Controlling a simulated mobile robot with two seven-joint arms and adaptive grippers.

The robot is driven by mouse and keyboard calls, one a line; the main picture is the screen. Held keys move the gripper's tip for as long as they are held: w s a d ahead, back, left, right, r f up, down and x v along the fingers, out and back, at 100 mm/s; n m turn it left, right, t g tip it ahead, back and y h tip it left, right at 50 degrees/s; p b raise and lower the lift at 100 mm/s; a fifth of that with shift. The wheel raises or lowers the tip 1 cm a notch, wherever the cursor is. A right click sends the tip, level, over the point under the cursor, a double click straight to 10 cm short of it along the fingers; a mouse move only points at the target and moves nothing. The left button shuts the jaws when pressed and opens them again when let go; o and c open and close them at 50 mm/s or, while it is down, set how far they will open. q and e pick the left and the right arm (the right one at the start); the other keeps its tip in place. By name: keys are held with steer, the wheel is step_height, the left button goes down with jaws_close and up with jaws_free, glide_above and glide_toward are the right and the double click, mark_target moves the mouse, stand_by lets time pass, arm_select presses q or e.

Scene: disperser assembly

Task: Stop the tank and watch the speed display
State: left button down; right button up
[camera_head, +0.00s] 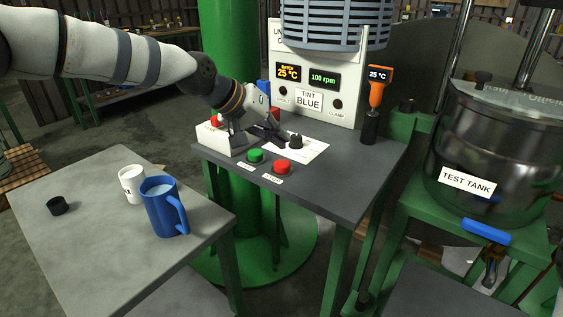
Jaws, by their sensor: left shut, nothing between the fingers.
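The speed display (324,78) on the white control panel (340,101) reads 100 rpm. On the dark console table, a red button (282,167) and a green button (255,155) sit near the front edge, each with a small label too small to read. A black knob (295,141) stands on a white sheet behind them. My left gripper (274,135) is shut and empty, low over the table, left of the knob and behind the green button, apart from the red button. The steel tank labelled TEST TANK (483,150) stands at the right. My right gripper does not show.
A white box (219,140) with a red button stands left of my left gripper. An orange thermometer (376,93) reads 25 °C at the right. Blue and white mugs (164,208) and a black cap (57,206) are on the grey table (95,255). The console's front right is clear.

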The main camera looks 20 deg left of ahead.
arm_select(q)
steer(key=shift+r, duration=1.4)
